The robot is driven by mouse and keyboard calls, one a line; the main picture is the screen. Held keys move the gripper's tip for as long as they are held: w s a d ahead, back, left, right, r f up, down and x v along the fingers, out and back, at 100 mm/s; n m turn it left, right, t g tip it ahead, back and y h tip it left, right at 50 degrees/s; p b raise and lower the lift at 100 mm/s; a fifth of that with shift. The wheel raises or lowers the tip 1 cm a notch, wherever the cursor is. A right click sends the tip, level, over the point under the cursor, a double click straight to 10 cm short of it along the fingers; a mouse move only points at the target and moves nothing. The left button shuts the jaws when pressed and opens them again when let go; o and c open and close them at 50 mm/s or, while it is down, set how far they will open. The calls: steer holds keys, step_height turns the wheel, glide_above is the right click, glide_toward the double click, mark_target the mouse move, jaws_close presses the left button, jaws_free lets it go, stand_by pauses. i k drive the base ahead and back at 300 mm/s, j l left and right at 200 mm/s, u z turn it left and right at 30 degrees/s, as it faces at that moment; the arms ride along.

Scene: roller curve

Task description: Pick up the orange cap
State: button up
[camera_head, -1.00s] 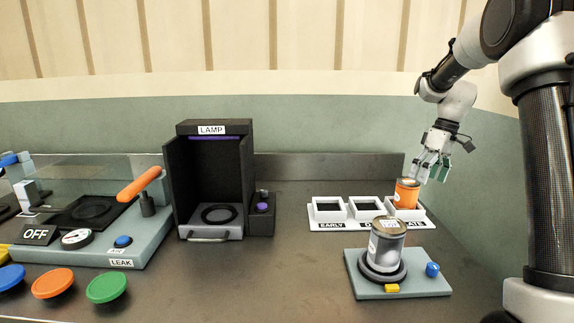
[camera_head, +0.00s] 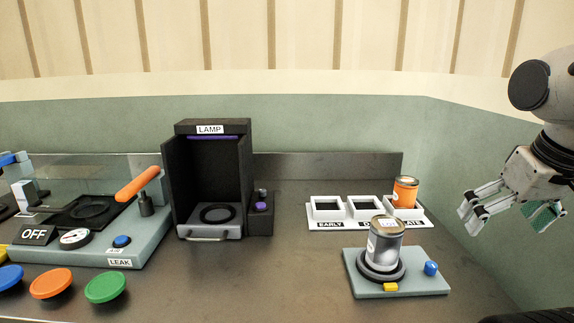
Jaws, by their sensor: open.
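The orange cap (camera_head: 52,284) is a round, flat disc lying on the counter at the front left. A blue cap (camera_head: 8,278) lies to its left and a green cap (camera_head: 105,287) to its right, and a bit of a yellow one shows at the left edge. My gripper (camera_head: 505,222) is at the far right, off the counter's right side, with its fingers apart and nothing between them. It is far from the orange cap, across the whole counter.
An orange can (camera_head: 405,193) stands in the right compartment of a white tray (camera_head: 315,224). A grey can (camera_head: 385,246) sits on a green-grey stand (camera_head: 430,287). The black lamp box (camera_head: 180,180) and leak tester (camera_head: 150,240) stand at the back. The middle front counter is clear.

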mark_target(50, 283)
steer(key=j+u, duration=0.25)
steer(key=u, duration=0.25)
steer(key=j+u, duration=0.3)
steer(key=u, duration=0.2)
steer(key=j+u, duration=0.3)
steer(key=u, duration=0.2)
steer(key=z, duration=2.15)
steer(key=u, duration=0.65)
steer(key=j+u, duration=0.25)
steer(key=u, duration=0.15)
steer(key=j+u, duration=0.25)
steer(key=u, duration=0.15)
steer(key=j+u, duration=0.2)
steer(key=u, duration=0.2)
steer(key=i, duration=0.05)
